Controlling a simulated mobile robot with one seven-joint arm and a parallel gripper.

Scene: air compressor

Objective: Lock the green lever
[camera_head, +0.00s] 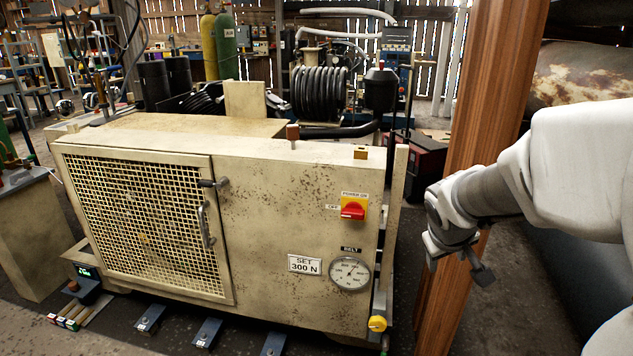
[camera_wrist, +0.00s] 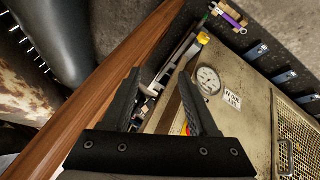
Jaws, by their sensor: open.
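No lever that is plainly green can be made out. A small green part (camera_wrist: 205,18) shows in the wrist view near the compressor's lower corner, past the yellow knob (camera_wrist: 203,38); whether it is the lever I cannot tell. In the head view the yellow knob (camera_head: 377,323) sits low on the right edge of the beige compressor cabinet (camera_head: 290,220). My gripper (camera_head: 462,262) is right of the cabinet, in front of the wooden post, apart from the knob. In the wrist view my gripper (camera_wrist: 162,85) has its two black fingers spread with nothing held.
The wooden post (camera_head: 485,150) stands close beside my gripper. The cabinet front carries a red and yellow power switch (camera_head: 353,208), a belt gauge (camera_head: 350,273) and a mesh door (camera_head: 145,220). A dark tank (camera_head: 585,75) is at the right. Blue floor brackets (camera_head: 208,332) stick out in front.

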